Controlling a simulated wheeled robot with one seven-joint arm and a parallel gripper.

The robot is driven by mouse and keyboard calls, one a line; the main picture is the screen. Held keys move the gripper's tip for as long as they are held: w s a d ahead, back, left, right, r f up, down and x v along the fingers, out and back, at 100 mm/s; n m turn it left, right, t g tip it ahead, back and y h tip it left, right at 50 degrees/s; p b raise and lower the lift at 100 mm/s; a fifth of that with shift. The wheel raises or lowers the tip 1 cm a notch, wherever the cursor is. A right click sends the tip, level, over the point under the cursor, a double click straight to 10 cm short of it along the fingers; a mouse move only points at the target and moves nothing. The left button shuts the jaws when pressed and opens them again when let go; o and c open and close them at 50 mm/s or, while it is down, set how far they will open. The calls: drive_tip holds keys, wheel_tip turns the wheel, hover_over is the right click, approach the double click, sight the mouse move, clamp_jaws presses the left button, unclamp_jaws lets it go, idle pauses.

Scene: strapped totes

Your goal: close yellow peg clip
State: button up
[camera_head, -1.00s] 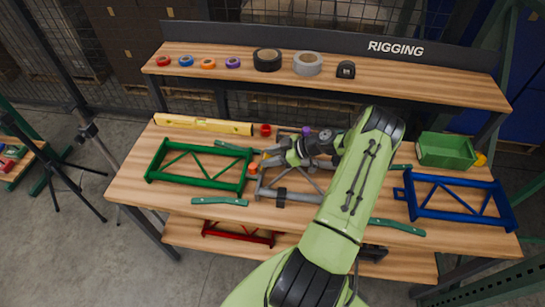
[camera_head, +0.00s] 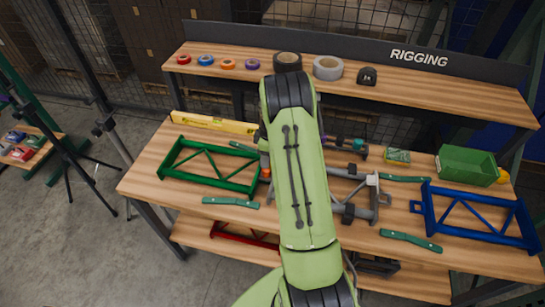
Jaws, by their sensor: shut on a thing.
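No yellow peg clip can be made out with certainty. My green arm (camera_head: 300,175) reaches over the middle of the bench and covers what lies behind it. My gripper is hidden behind the arm, so its fingers and anything in them do not show. A grey frame (camera_head: 377,205) with dark blocks lies right of my arm, its left part hidden. A small orange-red piece (camera_head: 265,173) shows at the arm's left edge.
A green frame (camera_head: 207,150) lies left and a blue frame (camera_head: 470,232) right on the wooden bench. A yellow level (camera_head: 214,123), teal straps (camera_head: 410,241) and a green bin (camera_head: 468,163) lie around. A shelf with tape rolls (camera_head: 327,68) stands behind.

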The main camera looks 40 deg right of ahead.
drive_tip(key=shift+w+a+f+g+h, duration=0.25)
drive_tip(key=shift+w+a+g+h, duration=0.1)
drive_tip(key=shift+g+h, duration=0.2)
drive_tip(key=shift+w+a+f+g+h, duration=0.2)
drive_tip(key=shift+w+g+h, duration=0.2)
drive_tip(key=shift+g, duration=0.25)
drive_tip(key=shift+w+a+f+g+h, duration=0.2)
drive_tip(key=shift+f+g+h, duration=0.15)
drive_tip(key=shift+g+h, duration=0.15)
drive_tip(key=shift+w+a+f+g+h, duration=0.1)
drive_tip(key=shift+w+f+g+h, duration=0.05)
drive_tip(key=shift+f+g+h, duration=0.3)
drive_tip(key=g+b, duration=0.1)
drive_tip(key=f+g+h+b, duration=0.1)
drive_tip(key=shift+w+a+f+b, duration=0.2)
drive_tip(key=shift+w+b, duration=0.1)
drive_tip(key=shift+a+f+g+h+b, duration=0.1)
drive_tip(key=shift+f+g+h+b, duration=0.2)
drive_tip(key=shift+g+h+b, duration=0.4)
drive_tip(key=o, duration=0.9)
drive_tip(key=shift+r, duration=0.1)
drive_tip(key=shift+r, duration=0.1)
